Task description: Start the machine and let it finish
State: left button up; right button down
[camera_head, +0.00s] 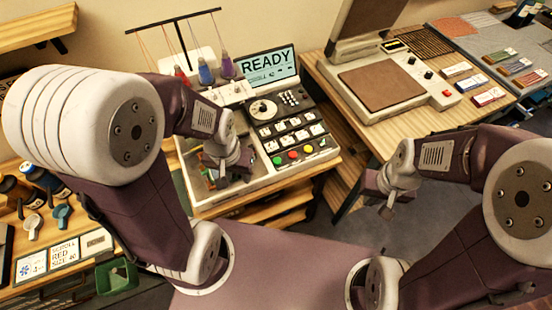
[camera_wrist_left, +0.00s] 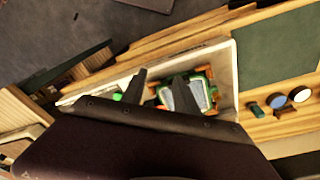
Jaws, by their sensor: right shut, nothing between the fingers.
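The machine (camera_head: 318,158) stands on a wooden bench at the back, with a lit screen (camera_head: 267,66) reading READY. In the left wrist view a green and orange framed piece (camera_wrist_left: 208,92) with a pale middle lies in the bay, partly behind one finger. My right gripper (camera_head: 388,210) is shut and empty, away from the machine.
Coloured thread spools (camera_head: 206,74) hang from a black rack behind the machine. A flat press (camera_head: 378,90) and labelled colour cards (camera_head: 470,82) are on the right bench. Jars, cards and a green bin (camera_head: 117,276) are at the left. Floor is clear below my right gripper.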

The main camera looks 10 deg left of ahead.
pick_arm(q)
grip_shut()
dwell(1.9)
